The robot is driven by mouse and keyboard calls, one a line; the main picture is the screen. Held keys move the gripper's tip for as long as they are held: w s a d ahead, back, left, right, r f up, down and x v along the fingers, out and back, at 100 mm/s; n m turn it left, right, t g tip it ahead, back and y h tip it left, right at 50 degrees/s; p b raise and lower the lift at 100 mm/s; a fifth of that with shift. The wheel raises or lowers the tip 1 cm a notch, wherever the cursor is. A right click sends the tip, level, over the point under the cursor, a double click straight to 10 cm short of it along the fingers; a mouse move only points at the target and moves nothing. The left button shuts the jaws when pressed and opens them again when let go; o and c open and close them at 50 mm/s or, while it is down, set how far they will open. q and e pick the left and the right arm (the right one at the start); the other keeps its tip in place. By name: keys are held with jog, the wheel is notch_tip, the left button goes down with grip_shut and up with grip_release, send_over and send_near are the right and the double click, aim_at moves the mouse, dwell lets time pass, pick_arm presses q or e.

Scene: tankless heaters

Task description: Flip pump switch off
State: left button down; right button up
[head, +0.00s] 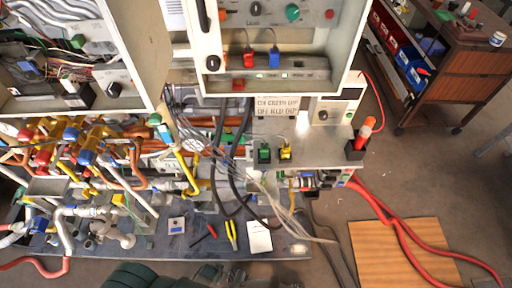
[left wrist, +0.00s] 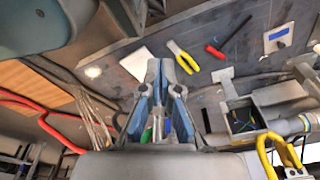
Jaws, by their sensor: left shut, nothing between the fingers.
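I cannot tell which control is the pump switch. In the head view, a green switch (head: 264,153) and a yellow switch (head: 286,150) stand on the grey shelf. Above them, a red switch (head: 249,58) and a blue switch (head: 273,57) sit in the open control cabinet. A small lettered sign (head: 277,105) hangs between; its text is hard to read. My left gripper (left wrist: 167,88) shows in the left wrist view, shut and empty, above the grey bench. It touches none of these switches. My right gripper is in neither view.
Yellow pliers (head: 231,235), a red screwdriver (head: 211,231) and white paper (head: 260,237) lie on the grey bench (head: 180,245). Pipes and valves (head: 85,155) crowd the left. Loose cables hang in the middle.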

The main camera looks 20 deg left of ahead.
pick_arm(q)
jog(key=w+a+r+m+t+p, duration=0.1)
jog(key=w+a+r+m+t, duration=0.3)
jog(key=w+r, duration=0.5)
jog(key=w+a+r+m+t+p, duration=0.1)
jog(key=w+r+m+t, duration=0.2)
jog(key=w+r+t, duration=0.5)
jog(key=w+d+r+m+t+h, duration=0.1)
jog(key=w+d+r+m+h, duration=0.1)
jog(key=r+m, duration=0.3)
jog(key=w+d+r+m+t+h+p, duration=0.1)
jog(key=w+r+m+h, duration=0.2)
jog(key=r, duration=0.6)
jog(key=w+d+r+m+t+h+p, duration=0.1)
jog(key=w+d+r+m+h, duration=0.1)
jog(key=r+m, duration=0.5)
jog(key=shift+w+d+r+m+h, duration=0.4)
jog(key=shift+w+h, duration=0.25)
jog(key=shift+h, duration=0.35)
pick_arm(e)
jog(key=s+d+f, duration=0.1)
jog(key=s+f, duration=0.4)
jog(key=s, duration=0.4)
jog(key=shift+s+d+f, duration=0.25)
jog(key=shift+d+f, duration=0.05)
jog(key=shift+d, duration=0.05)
